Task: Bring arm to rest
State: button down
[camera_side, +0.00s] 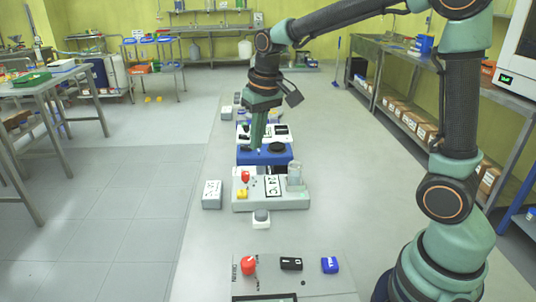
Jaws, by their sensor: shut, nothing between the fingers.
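My gripper (258,146) points down over the blue device (264,154) in the middle of the bench. Its fingers are together with nothing between them. The fingertips are close to the device's top; I cannot tell whether they touch it. My arm reaches in from the right and bends down to the gripper.
A grey unit (270,203) with a 24°C display and a glass vessel (295,177) stands nearer. A white box (212,194) and a small knob block (261,219) sit beside it. A panel (305,272) with coloured switches is in front. The bench (190,255) is clear at left.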

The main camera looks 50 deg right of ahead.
jog(key=s+r+n+t, duration=0.1)
jog(key=s+r+t, duration=0.2)
jog(key=s, duration=1)
jog(key=shift+s+a+r+n, duration=0.15)
jog(key=shift+s+a+n, duration=0.05)
jog(key=shift+s+n, duration=0.2)
